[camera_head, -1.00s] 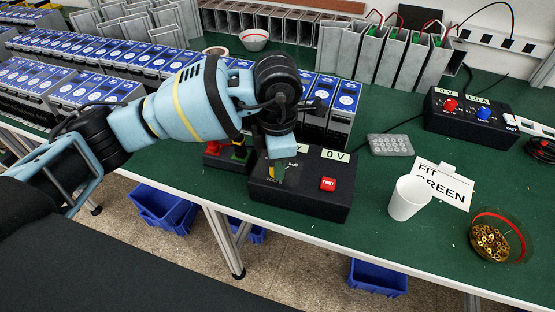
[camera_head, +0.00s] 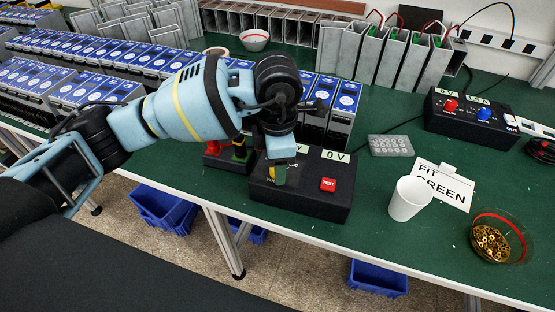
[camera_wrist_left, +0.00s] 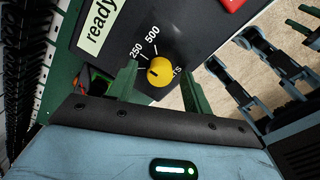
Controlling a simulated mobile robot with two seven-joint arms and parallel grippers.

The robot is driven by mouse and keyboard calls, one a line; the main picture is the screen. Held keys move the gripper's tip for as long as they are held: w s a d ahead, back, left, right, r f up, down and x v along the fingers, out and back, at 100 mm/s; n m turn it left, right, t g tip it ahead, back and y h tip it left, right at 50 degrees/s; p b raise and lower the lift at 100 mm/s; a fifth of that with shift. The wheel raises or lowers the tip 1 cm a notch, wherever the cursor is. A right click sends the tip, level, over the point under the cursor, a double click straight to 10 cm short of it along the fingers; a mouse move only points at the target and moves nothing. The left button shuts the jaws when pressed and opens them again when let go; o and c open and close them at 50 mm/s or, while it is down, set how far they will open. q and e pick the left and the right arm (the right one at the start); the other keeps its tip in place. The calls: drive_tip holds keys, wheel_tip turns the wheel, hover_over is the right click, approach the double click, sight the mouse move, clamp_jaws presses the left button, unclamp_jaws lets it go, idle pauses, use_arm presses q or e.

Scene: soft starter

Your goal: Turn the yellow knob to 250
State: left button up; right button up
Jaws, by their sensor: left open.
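The yellow knob (camera_wrist_left: 160,72) sits on the dark tester box (camera_wrist_left: 205,20), with the printed marks 250 and 500 beside it in the left wrist view. A small dark mark shows on the knob, but I cannot tell its setting surely. My left gripper (camera_wrist_left: 158,76) is open, with one green finger on each side of the knob; I cannot tell whether they touch it. In the head view the left gripper (camera_head: 279,174) points down over the left part of the tester box (camera_head: 310,204) and mostly hides the knob. My right gripper is not in view.
A red TEST button (camera_head: 328,184) is right of the gripper. A white cup (camera_head: 408,199), a sign (camera_head: 445,187) and a bowl of brass parts (camera_head: 492,240) stand further right. Rows of blue-topped units (camera_head: 345,98) stand behind. A black supply box (camera_head: 470,118) is back right.

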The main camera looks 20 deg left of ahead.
use_arm(q)
drive_tip(key=shift+r, duration=3.95)
